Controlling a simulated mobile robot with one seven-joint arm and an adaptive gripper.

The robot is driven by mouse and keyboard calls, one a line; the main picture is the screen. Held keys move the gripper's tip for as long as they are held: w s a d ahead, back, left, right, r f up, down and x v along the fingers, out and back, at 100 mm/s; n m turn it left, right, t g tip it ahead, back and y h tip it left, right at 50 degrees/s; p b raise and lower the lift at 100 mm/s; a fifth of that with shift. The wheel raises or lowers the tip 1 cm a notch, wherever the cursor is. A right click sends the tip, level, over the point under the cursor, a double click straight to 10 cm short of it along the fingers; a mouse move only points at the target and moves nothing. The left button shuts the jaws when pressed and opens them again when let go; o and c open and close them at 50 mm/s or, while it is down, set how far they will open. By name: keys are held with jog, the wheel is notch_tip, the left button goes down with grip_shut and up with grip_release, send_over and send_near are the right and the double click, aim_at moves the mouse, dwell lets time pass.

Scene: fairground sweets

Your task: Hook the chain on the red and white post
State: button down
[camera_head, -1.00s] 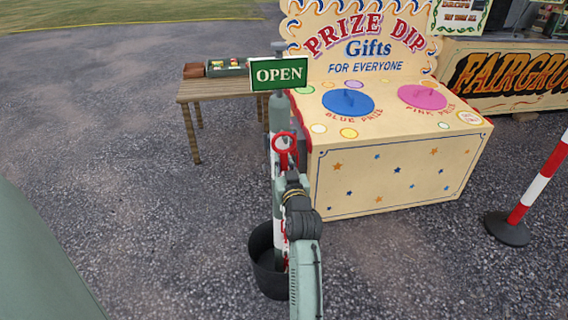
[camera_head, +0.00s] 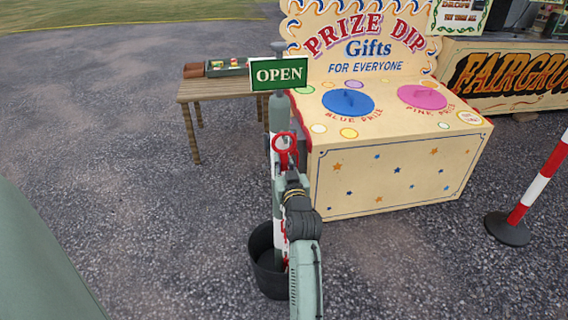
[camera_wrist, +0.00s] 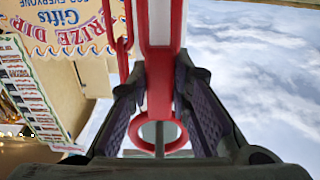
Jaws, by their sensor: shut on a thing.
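A red ring (camera_head: 285,143) stands just above my gripper (camera_head: 285,170) in the head view. In the wrist view, which is upside down, my gripper (camera_wrist: 160,112) is shut on the red end piece of the chain (camera_wrist: 159,90), and its ring lies between the fingers. Red chain links (camera_wrist: 122,45) hang beside it. In the head view, red and white parts (camera_head: 285,246) show below, partly behind my arm; I cannot tell chain from post there. A red and white post (camera_head: 535,187) stands apart at the right on a dark round base.
An OPEN sign (camera_head: 279,74) on a pole rises behind the gripper. The Prize Dip stall (camera_head: 400,185) is close on the right. A wooden table (camera_head: 215,91) stands at the back left. Open gravel lies left and between stall and post.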

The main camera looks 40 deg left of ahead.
jog(key=shift+r, duration=0.15)
jog(key=shift+r+p, duration=0.95)
jog(key=shift+r, duration=0.15)
jog(key=shift+d, duration=0.1)
jog(key=v, duration=0.7)
jog(key=shift+s, duration=0.2)
dwell(0.4)
jog(key=shift+d+f, duration=0.1)
dwell(0.9)
